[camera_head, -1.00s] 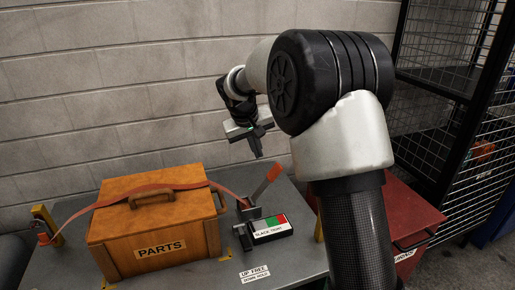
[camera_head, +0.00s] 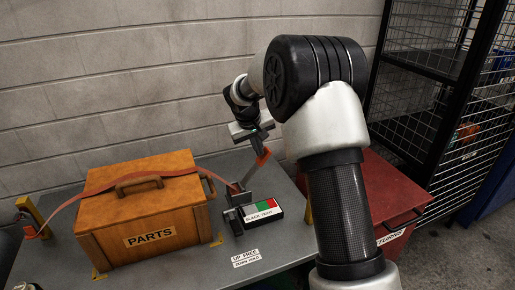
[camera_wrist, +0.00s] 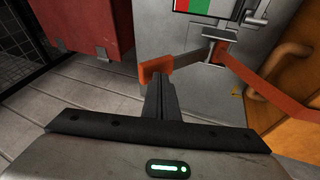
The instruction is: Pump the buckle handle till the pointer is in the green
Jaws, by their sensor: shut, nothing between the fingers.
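The buckle (camera_head: 238,197) sits on the grey table beside the PARTS box, with an orange strap (camera_head: 110,184) running from it over the box. Its handle (camera_head: 262,157) is raised and tilted right, with an orange end; it also shows in the wrist view (camera_wrist: 156,70). My gripper (camera_head: 264,141) is shut and empty, its fingertips right at the handle's orange end. In the wrist view the fingertips (camera_wrist: 160,80) overlap that end; I cannot tell whether they touch. The gauge (camera_head: 262,211), with green and red fields, lies beside the buckle. Its pointer is too small to make out.
The wooden PARTS box (camera_head: 190,215) stands left of the buckle. A red bin (camera_head: 375,195) is right of the table, with a black wire-mesh rack (camera_head: 430,100) behind it. A label (camera_head: 245,258) reads UP FREE, DOWN HOLD. A block wall is behind.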

